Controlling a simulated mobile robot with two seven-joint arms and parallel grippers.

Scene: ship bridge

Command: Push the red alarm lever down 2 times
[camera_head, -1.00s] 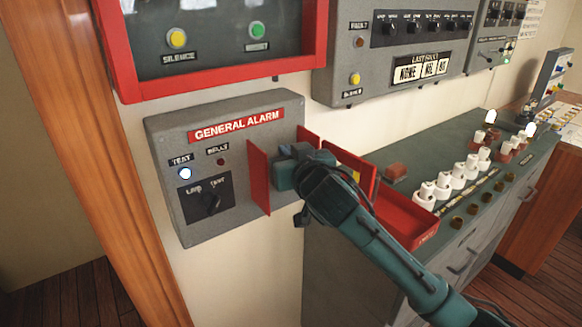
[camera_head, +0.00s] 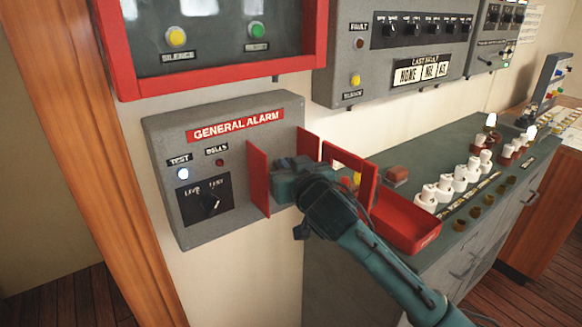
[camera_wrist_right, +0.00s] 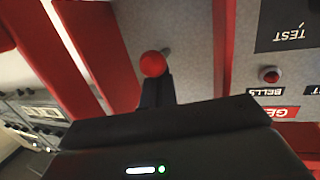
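The grey general alarm box (camera_head: 160,150) hangs on the wall, with red side plates (camera_head: 258,180) standing out from its right part. The alarm lever's round red knob (camera_wrist_right: 153,64) shows in the right wrist view, with a bit of grey stem behind it. In the head view my gripper hides the lever. My right gripper (camera_head: 288,182) is between the red plates, in front of the box. In the wrist view its dark fingers (camera_wrist_right: 157,92) look closed together, with their tips right at the knob; contact is hard to tell. My left gripper is out of view.
An open red cover frame (camera_head: 358,165) and a red tray (camera_head: 405,225) are just right of my gripper. A console (camera_head: 440,150) with white knobs stands at the right. A red-framed panel (camera_head: 220,87) and a grey fault panel (camera_head: 345,75) hang above.

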